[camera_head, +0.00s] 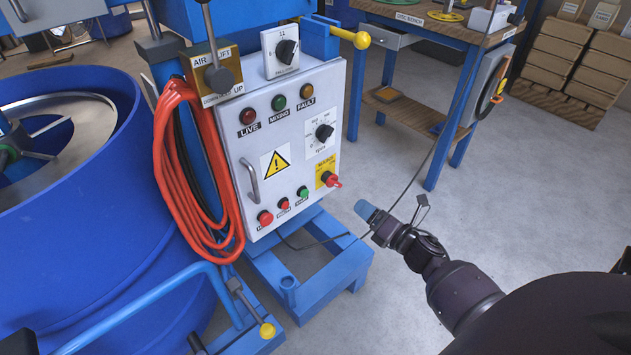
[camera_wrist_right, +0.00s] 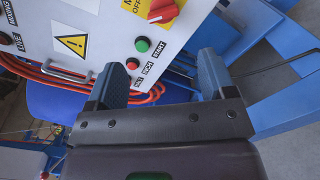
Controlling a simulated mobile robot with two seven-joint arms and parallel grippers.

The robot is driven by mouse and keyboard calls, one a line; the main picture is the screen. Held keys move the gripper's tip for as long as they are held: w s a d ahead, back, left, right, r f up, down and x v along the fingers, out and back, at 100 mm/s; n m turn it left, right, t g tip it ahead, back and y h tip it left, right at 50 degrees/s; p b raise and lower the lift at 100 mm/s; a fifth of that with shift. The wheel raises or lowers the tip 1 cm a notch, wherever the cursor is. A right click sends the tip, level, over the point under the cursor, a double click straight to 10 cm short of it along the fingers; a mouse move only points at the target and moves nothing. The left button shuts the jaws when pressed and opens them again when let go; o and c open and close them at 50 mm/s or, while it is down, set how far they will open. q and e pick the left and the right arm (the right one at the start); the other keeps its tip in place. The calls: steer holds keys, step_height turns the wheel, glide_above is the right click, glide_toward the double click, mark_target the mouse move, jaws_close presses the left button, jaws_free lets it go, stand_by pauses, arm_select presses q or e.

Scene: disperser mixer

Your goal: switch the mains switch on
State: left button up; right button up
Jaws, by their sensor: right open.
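The mains switch (camera_head: 330,180) is a red rotary handle on a yellow plate, low on the right side of the white control panel (camera_head: 240,140). In the right wrist view its red handle (camera_wrist_right: 162,11) shows at the top edge, partly cut off, on the plate marked "OFF". I cannot tell which position it is set to. My right gripper (camera_head: 368,211) is right of and below the switch, apart from the panel. In the right wrist view its two fingers (camera_wrist_right: 160,80) stand apart with nothing between them. My left gripper is not in view.
Red, red and green buttons (camera_head: 284,205) sit left of the switch, with a black dial (camera_head: 324,132) above it. Orange cable (camera_head: 185,150) hangs at the panel's left, beside a blue drum (camera_head: 70,240). A blue frame (camera_head: 315,265) stands below.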

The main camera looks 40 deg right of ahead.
mark_target(335, 183)
steer(key=shift+n, duration=0.8)
steer(key=w, duration=0.4)
steer(key=w+b, duration=0.1)
steer(key=w, duration=0.7)
steer(key=shift+w+a+f+b, duration=0.25)
steer(key=shift+f+b, duration=0.15)
steer(key=c, duration=0.9)
